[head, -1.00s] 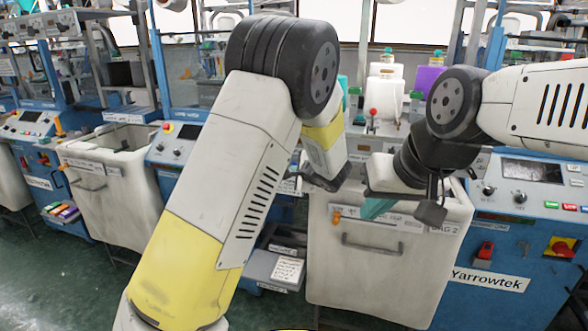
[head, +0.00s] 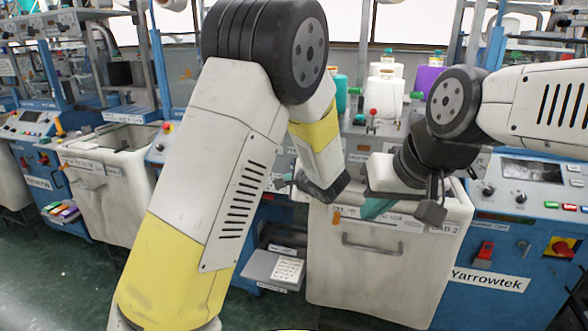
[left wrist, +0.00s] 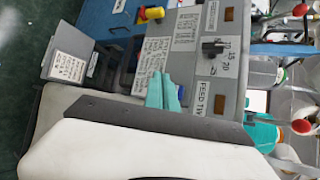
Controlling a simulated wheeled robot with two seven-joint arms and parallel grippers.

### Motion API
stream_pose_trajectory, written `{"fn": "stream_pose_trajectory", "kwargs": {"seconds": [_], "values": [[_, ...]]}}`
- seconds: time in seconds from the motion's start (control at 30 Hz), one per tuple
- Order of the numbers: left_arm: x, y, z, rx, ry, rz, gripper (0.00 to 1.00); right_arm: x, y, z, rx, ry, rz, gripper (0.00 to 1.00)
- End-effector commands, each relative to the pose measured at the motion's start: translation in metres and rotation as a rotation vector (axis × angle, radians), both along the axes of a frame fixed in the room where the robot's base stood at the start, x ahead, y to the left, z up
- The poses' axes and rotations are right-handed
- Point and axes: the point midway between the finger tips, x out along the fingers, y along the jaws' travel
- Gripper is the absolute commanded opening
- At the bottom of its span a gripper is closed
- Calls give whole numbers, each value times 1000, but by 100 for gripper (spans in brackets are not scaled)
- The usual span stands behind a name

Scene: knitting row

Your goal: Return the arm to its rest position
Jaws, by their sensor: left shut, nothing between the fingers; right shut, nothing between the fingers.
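My left arm comes in from the left in the head view, bends at a black elbow joint, and ends in my left gripper (head: 322,188) in front of the machines. In the left wrist view its teal fingers (left wrist: 163,92) are together with nothing between them, over a grey control panel. My right arm comes in from the right, and my right gripper (head: 378,207) is shut and empty, its teal fingers above the front of a white bin (head: 385,270). The two grippers are close but apart.
Blue knitting machines with white bins stand in a row. A blue control panel (head: 515,220) is at the right, another white bin (head: 110,185) at the left. Green floor (head: 60,280) is open at the left.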

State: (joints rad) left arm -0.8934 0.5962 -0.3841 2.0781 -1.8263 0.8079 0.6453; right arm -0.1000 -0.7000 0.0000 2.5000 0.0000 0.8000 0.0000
Motion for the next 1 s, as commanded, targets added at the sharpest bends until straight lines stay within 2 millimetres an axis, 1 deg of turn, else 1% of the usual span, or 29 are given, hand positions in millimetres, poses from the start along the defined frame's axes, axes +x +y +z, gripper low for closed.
{"fn": "stream_pose_trajectory", "kwargs": {"seconds": [0.1,0.17,0.27,0.37,0.4,0.47,0.5,0.57,0.6,0.67,0.7,0.83,0.9,1.0], "values": [[0,0,0,-1,0,2,0,0,0,0,0,0,0,0],[-1,4,2,-10,1,13,0,0,0,0,0,0,0,0],[-9,28,10,-61,17,82,0,0,0,0,0,0,0,0],[-29,70,22,-170,50,217,0,0,0,0,0,0,0,0],[-41,89,28,-225,69,283,0,0,0,0,0,0,0,0],[-64,116,35,-320,99,382,0,0,0,0,0,0,0,0],[-80,131,39,-384,120,442,0,0,0,0,0,0,0,0],[-105,151,45,-480,150,528,0,0,0,0,0,0,0,0],[-122,161,48,-547,170,581,0,0,0,0,0,0,0,0],[-148,173,53,-648,196,651,0,0,0,0,0,0,0,0],[-165,178,57,-716,212,695,0,0,0,0,0,0,0,0],[-219,185,71,-945,252,805,0,0,0,0,0,0,0,0],[-245,182,79,-1072,266,846,0,0,0,0,0,0,0,0],[-278,173,91,-1241,276,881,0,0,0,0,0,0,0,0]]}}
